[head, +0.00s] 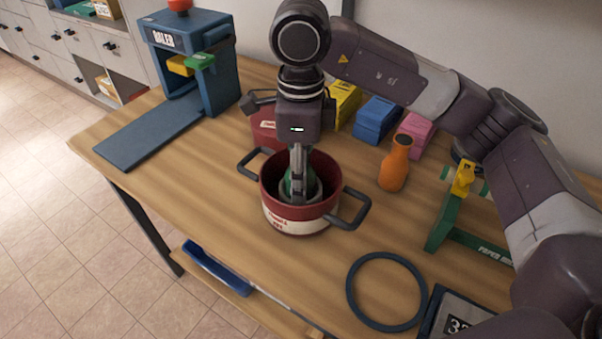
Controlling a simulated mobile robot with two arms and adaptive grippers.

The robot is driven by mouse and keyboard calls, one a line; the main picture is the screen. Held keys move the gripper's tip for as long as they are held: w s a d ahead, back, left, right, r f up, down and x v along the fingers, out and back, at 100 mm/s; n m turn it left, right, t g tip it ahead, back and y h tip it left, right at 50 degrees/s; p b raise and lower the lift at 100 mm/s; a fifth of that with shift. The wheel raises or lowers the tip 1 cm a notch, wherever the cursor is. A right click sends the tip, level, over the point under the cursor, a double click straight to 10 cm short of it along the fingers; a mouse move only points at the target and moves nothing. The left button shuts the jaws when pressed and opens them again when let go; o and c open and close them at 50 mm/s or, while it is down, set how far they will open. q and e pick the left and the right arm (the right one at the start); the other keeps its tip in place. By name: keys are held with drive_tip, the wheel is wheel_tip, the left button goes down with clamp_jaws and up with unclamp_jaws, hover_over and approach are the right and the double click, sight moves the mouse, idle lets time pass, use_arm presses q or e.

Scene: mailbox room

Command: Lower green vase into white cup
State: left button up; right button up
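A red pot (275,190) with a cream lower band and two dark handles stands on the wooden table. The green vase (287,183) shows as a small green patch inside that rim, mostly hidden behind my fingers. My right gripper (298,190) points straight down into the pot, its fingertips at the vase. Whether the fingers press on the vase or stand slightly open around it cannot be seen. My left gripper is not in view.
An orange bottle (395,165) stands right of the pot, with a green stand (442,222) beyond it. A blue ring (387,291) lies in front. Yellow, blue (376,120) and pink boxes stand behind. A blue machine (205,60) is at back left. The table's left front is clear.

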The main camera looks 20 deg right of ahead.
drive_tip(key=o, duration=1.4)
drive_tip(key=shift+r, duration=4)
